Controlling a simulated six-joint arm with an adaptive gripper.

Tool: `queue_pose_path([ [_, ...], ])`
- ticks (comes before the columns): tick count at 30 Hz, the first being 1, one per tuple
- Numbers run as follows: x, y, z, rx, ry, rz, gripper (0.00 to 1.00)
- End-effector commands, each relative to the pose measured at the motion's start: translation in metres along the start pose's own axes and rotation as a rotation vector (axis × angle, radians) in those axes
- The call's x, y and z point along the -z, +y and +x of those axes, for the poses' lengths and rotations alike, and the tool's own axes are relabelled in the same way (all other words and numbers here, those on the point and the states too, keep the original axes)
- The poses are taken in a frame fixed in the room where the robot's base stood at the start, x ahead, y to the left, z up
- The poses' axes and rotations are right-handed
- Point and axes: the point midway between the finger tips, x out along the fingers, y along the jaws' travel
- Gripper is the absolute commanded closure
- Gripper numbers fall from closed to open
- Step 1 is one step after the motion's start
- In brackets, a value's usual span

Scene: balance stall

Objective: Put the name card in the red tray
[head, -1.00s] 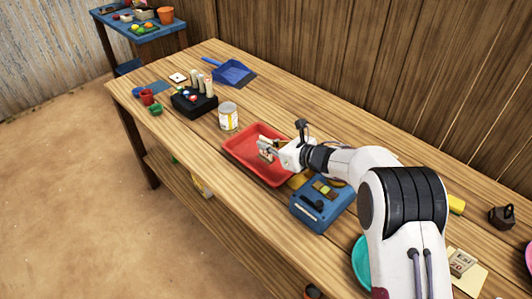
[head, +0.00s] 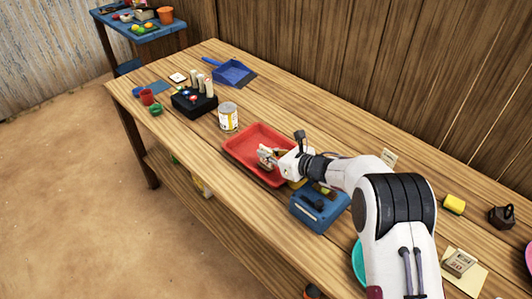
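The red tray (head: 232,148) lies on the wooden table, left of my arm. My gripper (head: 264,155) is over the tray, low near its inside. The fingers are small and pale here, and I cannot tell whether they are apart or hold anything. A small pale card with dark marks (head: 389,157) stands behind my arm near the wall. Another pale piece with dark lettering (head: 460,262) lies on a cream sheet at the lower right. I cannot tell which of these, if either, is the name card.
A blue box (head: 318,212) stands close against the tray's near right side. A tin can (head: 228,117) stands just beyond the tray.

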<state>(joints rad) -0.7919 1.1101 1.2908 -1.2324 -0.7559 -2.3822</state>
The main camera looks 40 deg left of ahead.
Motion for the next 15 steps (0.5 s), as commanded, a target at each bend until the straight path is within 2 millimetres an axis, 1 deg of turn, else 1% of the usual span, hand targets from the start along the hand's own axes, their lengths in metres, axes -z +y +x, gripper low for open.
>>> queue_pose_path([
  [3,0.0024,0.0001,0.0010,0.000,0.000,0.000,1.00],
  [4,0.0024,0.0001,0.0010,0.000,0.000,0.000,0.90],
  [5,0.0023,0.0001,0.0009,0.000,0.000,0.000,0.82],
  [6,0.0023,0.0001,0.0009,0.000,0.000,0.000,0.78],
  [15,0.0022,0.0001,0.0009,0.000,0.000,0.000,0.78],
])
